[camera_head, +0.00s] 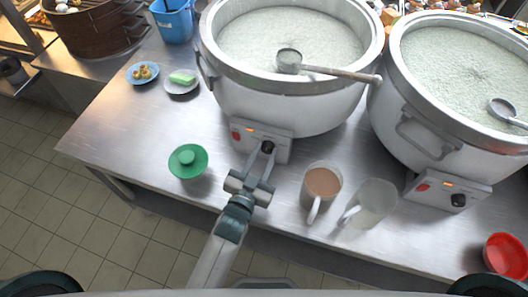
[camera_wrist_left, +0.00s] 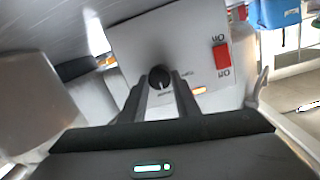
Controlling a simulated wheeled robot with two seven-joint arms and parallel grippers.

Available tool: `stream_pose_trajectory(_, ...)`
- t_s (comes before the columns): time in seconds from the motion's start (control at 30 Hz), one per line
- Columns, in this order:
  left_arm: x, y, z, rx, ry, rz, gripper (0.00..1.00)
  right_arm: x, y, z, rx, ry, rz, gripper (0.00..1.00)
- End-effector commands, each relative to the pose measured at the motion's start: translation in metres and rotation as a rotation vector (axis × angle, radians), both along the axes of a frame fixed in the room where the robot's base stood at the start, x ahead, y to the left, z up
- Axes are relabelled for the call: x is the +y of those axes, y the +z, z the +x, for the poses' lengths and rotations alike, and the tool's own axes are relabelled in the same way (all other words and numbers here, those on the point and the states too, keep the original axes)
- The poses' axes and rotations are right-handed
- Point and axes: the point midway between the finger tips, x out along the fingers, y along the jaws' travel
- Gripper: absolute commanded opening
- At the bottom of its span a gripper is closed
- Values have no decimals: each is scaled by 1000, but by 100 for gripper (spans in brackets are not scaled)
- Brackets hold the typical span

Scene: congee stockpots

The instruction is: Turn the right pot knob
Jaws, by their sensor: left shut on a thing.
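Two big white congee pots stand on the steel counter, the left pot (camera_head: 265,105) and the right pot (camera_head: 425,150). The right pot's control box carries a black knob (camera_head: 458,200), and no gripper is near it. My left gripper (camera_head: 262,162) reaches the left pot's control box (camera_head: 245,133), with its fingers shut on that box's black knob (camera_head: 268,147). In the left wrist view this knob (camera_wrist_left: 159,77) sits between the two fingertips, beside a red switch (camera_wrist_left: 222,57). My right gripper is not in view.
A mug of brown drink (camera_head: 322,184) and a clear glass mug (camera_head: 374,203) stand just right of my left gripper. A red bowl (camera_head: 507,255) is at the right edge. A ladle (camera_head: 330,71) lies across the left pot.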

Motion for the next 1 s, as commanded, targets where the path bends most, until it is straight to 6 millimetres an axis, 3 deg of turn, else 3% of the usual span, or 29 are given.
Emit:
stream_pose_trajectory(0.47,0,0,0,-5,0,16,6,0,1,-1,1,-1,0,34)
stream_pose_trajectory(0.5,0,0,0,-5,0,16,38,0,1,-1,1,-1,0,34)
stream_pose_trajectory(0.53,0,0,0,-5,0,16,45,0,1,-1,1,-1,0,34)
stream_pose_trajectory(1.0,2,-1,-5,-5,0,15,47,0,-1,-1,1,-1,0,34)
